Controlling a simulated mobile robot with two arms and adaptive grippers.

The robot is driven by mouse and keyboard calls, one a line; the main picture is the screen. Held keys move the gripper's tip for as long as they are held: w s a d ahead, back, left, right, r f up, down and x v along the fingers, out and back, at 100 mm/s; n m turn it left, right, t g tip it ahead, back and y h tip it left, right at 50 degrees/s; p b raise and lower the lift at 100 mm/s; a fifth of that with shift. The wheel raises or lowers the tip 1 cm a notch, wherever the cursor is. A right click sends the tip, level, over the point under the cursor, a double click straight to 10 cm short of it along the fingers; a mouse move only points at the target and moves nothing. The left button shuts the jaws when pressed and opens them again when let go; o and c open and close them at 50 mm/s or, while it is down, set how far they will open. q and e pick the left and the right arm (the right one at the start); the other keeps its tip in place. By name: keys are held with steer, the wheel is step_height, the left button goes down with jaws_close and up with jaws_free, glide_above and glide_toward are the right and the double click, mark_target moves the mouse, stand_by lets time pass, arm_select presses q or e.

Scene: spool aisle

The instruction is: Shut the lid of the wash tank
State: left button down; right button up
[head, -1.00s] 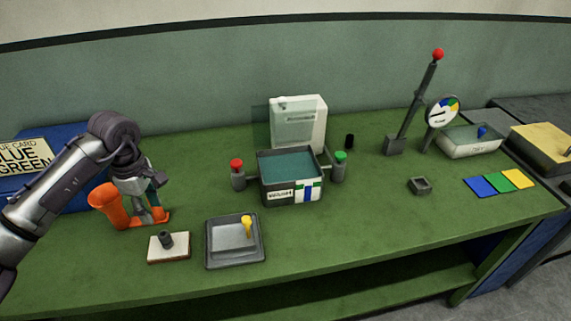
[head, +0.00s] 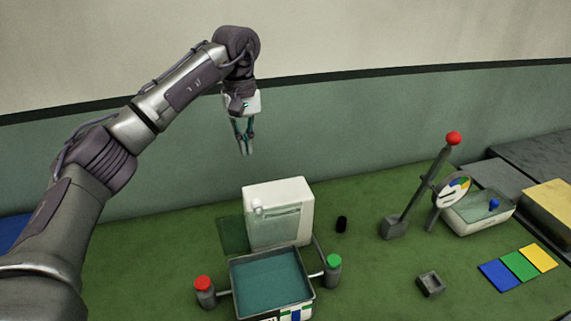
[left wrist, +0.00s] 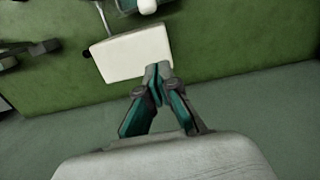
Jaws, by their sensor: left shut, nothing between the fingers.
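The wash tank (head: 300,303) is an open grey box of teal liquid at the bottom centre of the head view, its front partly cut off. A thick white panel (head: 292,212) with a rounded knob stands upright at its back edge and looks like the raised lid. The panel also shows in the left wrist view (left wrist: 132,53), with the white knob at its far side. My left gripper (head: 246,150) points down, shut and empty, above and behind the panel; its fingertips (left wrist: 158,70) appear near the panel's edge in the left wrist view. I cannot see contact. My right gripper is not in view.
A red-topped post (head: 204,292) and a green-topped post (head: 332,272) flank the tank. The wall rises behind.

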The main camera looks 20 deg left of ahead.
mark_target(259, 223)
arm_select(q)
steer(key=shift+m, duration=0.3)
steer(key=f+p, duration=0.1)
steer(key=f, duration=0.4)
steer(key=d+f+p, duration=0.1)
steer(key=f, duration=0.2)
steer(key=shift+s+p, duration=0.1)
steer(key=shift+p, duration=0.2)
steer(key=s+d+p, duration=0.1)
steer(key=s+d+f+p, duration=0.1)
steer(key=s, duration=0.1)
steer(key=shift+s+d+f, duration=0.1)
steer(key=shift+d+f, duration=0.05)
steer(key=shift+f, duration=0.05)
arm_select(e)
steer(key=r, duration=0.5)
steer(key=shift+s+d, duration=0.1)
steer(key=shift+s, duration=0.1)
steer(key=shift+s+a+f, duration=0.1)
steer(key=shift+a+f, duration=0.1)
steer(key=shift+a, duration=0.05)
